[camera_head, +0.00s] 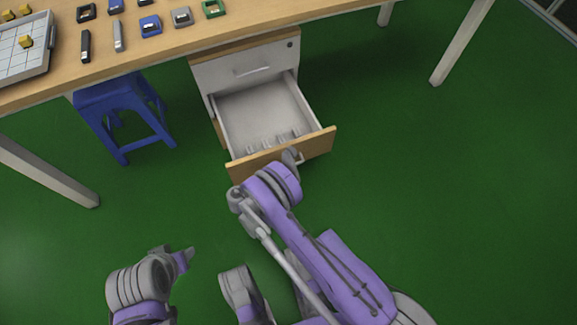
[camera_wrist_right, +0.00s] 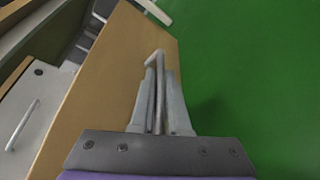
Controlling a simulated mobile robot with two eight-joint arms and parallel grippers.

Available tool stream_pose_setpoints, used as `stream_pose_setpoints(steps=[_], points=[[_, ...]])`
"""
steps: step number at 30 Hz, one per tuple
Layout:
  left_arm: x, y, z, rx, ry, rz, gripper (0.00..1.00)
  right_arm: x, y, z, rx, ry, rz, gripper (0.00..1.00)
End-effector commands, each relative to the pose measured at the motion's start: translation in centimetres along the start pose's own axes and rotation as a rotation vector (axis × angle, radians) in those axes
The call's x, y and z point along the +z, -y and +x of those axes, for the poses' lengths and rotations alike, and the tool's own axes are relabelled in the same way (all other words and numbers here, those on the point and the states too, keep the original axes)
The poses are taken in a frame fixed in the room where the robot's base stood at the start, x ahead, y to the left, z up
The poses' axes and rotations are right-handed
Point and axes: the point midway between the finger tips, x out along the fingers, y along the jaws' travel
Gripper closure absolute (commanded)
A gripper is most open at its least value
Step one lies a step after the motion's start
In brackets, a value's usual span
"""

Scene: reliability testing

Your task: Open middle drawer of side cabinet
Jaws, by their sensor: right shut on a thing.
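The side cabinet (camera_head: 225,72) stands under the table, and its middle drawer (camera_head: 255,105) is pulled well out below the closed top drawer. The drawer's wood-coloured front panel (camera_head: 316,145) also shows in the right wrist view (camera_wrist_right: 118,70). My right gripper (camera_head: 291,157) is at the outer face of this panel. In the right wrist view its fingers (camera_wrist_right: 160,95) are shut on the pale drawer handle (camera_wrist_right: 155,58). My left gripper (camera_head: 187,258) is low on the left, away from the cabinet; its finger gap is not clear.
A blue stool (camera_head: 115,100) stands left of the cabinet under the wooden table (camera_head: 200,38). Small pale items (camera_head: 270,140) lie in the drawer near its front. A table leg (camera_head: 455,45) is at the right. The green floor (camera_head: 440,170) right of the drawer is clear.

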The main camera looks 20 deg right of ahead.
Motion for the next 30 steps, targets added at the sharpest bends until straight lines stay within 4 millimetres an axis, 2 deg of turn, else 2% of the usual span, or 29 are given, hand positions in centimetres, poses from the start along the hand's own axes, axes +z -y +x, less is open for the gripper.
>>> stream_pose_setpoints(steps=[3, 4, 8, 16, 20, 23, 30], points=[[0.0, 0.0, 0.0, 0.000, 0.000, 0.000, 0.50, -0.1, 0.0, -0.1, 0.001, -0.002, -0.001, 1.00], [0.0, 0.0, 0.0, 0.000, 0.000, 0.000, 0.50, -0.1, 0.0, -0.1, 0.001, -0.002, -0.001, 0.81], [0.0, 0.0, 0.0, 0.000, 0.000, 0.000, 0.50, -0.1, 0.0, -0.1, 0.001, -0.001, 0.000, 0.58], [0.0, 0.0, 0.0, 0.000, 0.000, 0.000, 0.50, 0.0, 0.0, -0.1, 0.000, -0.001, 0.000, 0.57], [0.0, 0.0, -0.1, 0.000, 0.000, 0.000, 0.50, 0.0, 0.0, -0.8, 0.000, -0.002, -0.001, 0.57], [-0.1, 0.0, -0.4, 0.000, 0.000, 0.000, 0.50, -0.1, -0.1, -2.3, 0.001, -0.004, -0.001, 0.57], [-0.2, 0.0, -1.2, 0.000, 0.000, 0.000, 0.50, 0.0, -0.1, -7.3, 0.002, -0.004, 0.000, 0.57]])
